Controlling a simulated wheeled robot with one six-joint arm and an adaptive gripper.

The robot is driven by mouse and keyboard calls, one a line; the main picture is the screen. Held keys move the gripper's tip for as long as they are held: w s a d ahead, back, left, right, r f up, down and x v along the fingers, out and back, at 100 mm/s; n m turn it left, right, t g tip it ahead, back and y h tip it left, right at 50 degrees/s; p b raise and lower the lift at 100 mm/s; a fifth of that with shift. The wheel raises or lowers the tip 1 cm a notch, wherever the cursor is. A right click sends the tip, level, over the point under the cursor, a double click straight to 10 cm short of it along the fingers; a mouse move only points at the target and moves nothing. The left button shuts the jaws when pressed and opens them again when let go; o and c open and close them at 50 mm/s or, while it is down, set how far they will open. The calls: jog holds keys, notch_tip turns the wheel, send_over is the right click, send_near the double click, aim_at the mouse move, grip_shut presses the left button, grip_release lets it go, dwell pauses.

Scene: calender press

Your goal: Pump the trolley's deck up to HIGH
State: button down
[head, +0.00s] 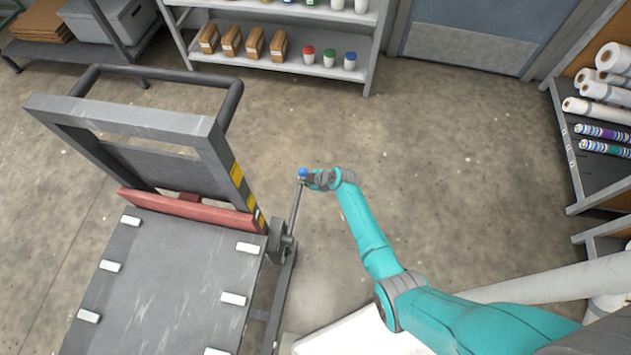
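The trolley's deck (165,290) is a scuffed grey plate at the lower left, with several white pads along its sides. A red bar (180,208) lies across its far end, below the grey upright frame (125,118). Yellow and black marks (238,174) show on the frame's right post; no lettering is readable. The pump lever (296,208) rises from a dark bracket right of the deck, nearly upright, and ends in a blue knob (302,172). My gripper (308,178) is at the knob, coming from the right. Its fingers are too small to tell whether they grip it.
A shelf (270,65) with brown packets and small jars stands at the back. A rack of rolls (600,90) is at the right. Bare floor (445,165) lies between the trolley and the rack. A push handle (160,72) stands behind the frame.

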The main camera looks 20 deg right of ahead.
jog(key=v, duration=0.6)
jog(key=shift+s+r, duration=0.25)
jog(key=shift+r, duration=0.05)
dwell(0.6)
jog(key=s+a+r+n+t+h, duration=0.2)
jog(key=s+a+r+t, duration=0.3)
jog(key=s+r, duration=0.3)
jog(key=shift+a+r+n+t+h, duration=0.35)
jog(key=shift+r+h, duration=0.25)
jog(key=shift+r, duration=0.35)
send_over(298, 195)
notch_tip(298, 195, down, 4)
jog(key=shift+w+d+f, duration=1.15)
jog(key=shift+d+f, duration=0.15)
jog(key=shift+f, duration=0.05)
